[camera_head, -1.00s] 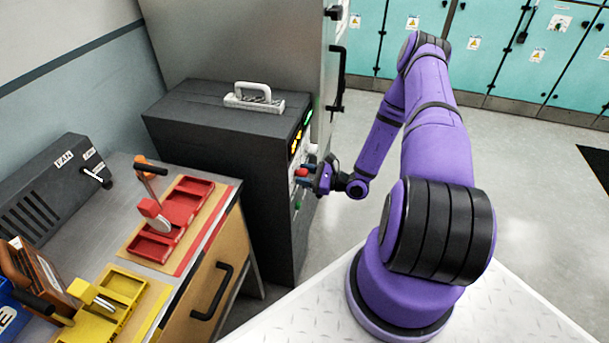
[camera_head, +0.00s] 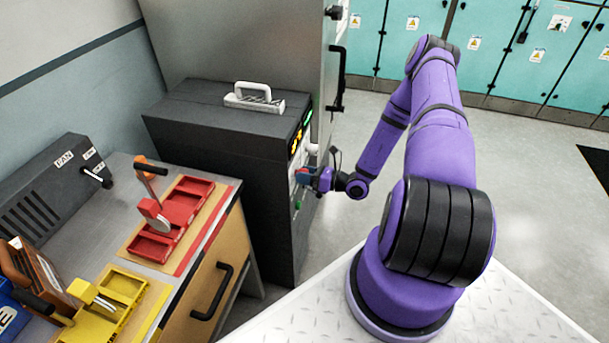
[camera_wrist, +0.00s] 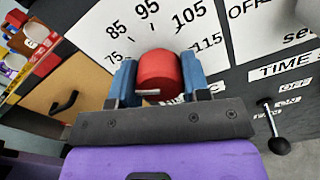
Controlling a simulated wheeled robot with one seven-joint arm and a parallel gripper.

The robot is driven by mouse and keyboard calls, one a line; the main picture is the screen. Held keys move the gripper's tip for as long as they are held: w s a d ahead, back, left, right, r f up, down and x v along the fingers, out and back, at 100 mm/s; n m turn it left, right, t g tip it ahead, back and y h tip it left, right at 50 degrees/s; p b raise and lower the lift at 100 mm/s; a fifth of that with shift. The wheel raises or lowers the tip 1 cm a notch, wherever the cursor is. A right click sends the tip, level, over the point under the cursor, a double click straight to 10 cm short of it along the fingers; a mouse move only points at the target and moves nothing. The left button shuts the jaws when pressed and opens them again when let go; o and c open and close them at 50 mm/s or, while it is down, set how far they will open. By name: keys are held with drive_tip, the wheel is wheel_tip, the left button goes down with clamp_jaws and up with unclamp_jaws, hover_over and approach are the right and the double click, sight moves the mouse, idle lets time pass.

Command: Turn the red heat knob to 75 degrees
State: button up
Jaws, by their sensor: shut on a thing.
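The red heat knob (camera_wrist: 159,75) sits between the two blue fingers of my gripper (camera_wrist: 160,80) in the wrist view. The fingers are shut on its sides. A white dial plate (camera_wrist: 110,37) with the numbers 75, 85, 95, 105 and 115 lies behind the knob. A pale mark shows on the knob's near edge, but the exact setting it points to is unclear. In the head view my gripper (camera_head: 308,177) is at the front panel of the dark cabinet (camera_head: 222,150), and the knob is mostly hidden there.
The workbench with red trays (camera_head: 182,205) and yellow trays (camera_head: 122,288) is at the left. Open floor lies right of the cabinet.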

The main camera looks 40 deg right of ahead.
drive_tip(key=shift+m, duration=0.4)
drive_tip(key=o, duration=0.9)
drive_tip(key=shift+o, duration=0.2)
drive_tip(key=shift+d, duration=0.1)
drive_tip(key=v, duration=1)
drive_tip(key=shift+s+d, duration=0.25)
drive_tip(key=shift+s, duration=0.05)
